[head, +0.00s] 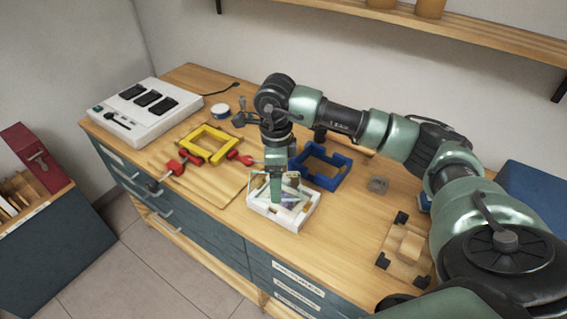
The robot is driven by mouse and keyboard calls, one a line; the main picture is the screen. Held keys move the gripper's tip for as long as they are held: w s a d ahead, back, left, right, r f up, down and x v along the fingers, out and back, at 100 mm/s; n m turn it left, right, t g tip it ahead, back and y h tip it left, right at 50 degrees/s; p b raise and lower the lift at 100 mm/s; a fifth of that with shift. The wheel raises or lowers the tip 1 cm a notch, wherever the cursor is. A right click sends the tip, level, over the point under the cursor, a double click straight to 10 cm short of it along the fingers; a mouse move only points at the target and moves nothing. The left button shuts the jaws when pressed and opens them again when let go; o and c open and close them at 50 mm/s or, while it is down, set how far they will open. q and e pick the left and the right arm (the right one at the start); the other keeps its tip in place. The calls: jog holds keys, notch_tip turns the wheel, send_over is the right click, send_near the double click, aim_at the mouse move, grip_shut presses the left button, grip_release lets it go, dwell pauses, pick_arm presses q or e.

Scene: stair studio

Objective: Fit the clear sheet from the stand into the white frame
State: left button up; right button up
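The white frame (300,216) lies on the bench near its front edge. My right gripper (277,199) points down over the frame's opening, and its fingers overlap in this view, so I cannot tell whether they are open or shut. A clear pane with pale greenish edges, seemingly the clear sheet (293,194), shows at the fingers over the frame. I cannot tell if it is held or seated. A wooden stand (405,244) with black corner pieces is at the right, with no sheet visible on it. My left gripper is out of view.
A yellow frame (209,143) with red clamps (171,168) lies to the left. A blue frame (325,168) is just behind the white one. A white switch box (147,110) stands at the far left. A wall shelf (480,30) hangs above.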

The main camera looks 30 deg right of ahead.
jog(key=d+m, duration=0.1)
jog(key=m, duration=0.1)
jog(key=w+d+m, duration=0.1)
jog(key=m, duration=0.1)
jog(key=w+d+m, duration=0.1)
jog(key=m, duration=0.1)
jog(key=shift+d+f+p, duration=0.3)
jog(key=shift+d+f+m, duration=0.2)
jog(key=shift+d+m, duration=0.05)
jog(key=shift+m, duration=0.15)
jog(key=shift+f+b, duration=3.15)
jog(key=shift+f, duration=1.2)
jog(key=shift+f, duration=0.2)
jog(key=o, duration=1.4)
jog(key=shift+r+p, duration=2.4)
jog(key=shift+r, duration=1.7)
